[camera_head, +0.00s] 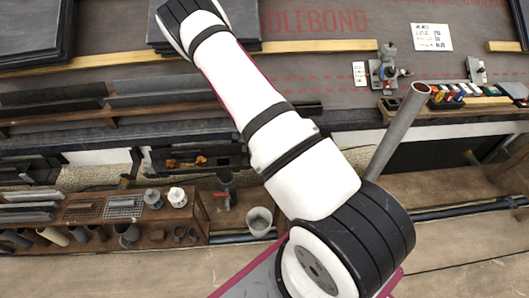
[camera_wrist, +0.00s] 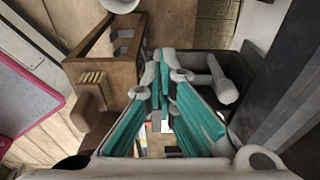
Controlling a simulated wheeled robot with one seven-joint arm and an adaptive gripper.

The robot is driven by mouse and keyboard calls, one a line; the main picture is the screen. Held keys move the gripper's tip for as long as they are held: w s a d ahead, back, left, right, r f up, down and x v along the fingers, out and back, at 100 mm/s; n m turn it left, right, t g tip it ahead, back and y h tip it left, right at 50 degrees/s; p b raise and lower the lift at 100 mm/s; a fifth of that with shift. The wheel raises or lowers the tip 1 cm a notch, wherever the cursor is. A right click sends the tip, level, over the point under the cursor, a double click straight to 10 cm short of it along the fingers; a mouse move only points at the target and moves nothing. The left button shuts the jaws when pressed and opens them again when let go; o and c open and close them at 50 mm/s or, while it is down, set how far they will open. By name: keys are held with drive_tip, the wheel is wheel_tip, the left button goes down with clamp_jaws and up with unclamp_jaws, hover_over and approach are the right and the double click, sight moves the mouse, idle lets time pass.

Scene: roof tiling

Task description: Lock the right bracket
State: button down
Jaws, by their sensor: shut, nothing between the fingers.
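My gripper (camera_wrist: 165,72) shows in the wrist view with its teal-lined fingers drawn together at the tips and nothing between them. Just beyond and right of the fingertips is a dark box-like fitting with a light grey rounded lever or peg (camera_wrist: 223,82). I cannot tell whether this is the right bracket, or whether the fingertips touch it. In the head view my arm crosses the middle, and my gripper does not show clearly. A dark bracket-like housing (camera_head: 212,158) with orange parts sits at the roof's lower edge, left of my arm. Its lock state is unclear.
A wooden rack (camera_head: 150,226) with fittings and pipes stands at the lower left. A pale bucket (camera_head: 260,221) is on the floor beside it. Dark slate stacks (camera_head: 32,28) lie on the roof. A grey pipe (camera_head: 398,130) slants up right of my arm.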

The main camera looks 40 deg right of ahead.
drive_tip(key=shift+w+a+f, duration=0.2)
drive_tip(key=shift+a+f, duration=0.1)
idle(0.7)
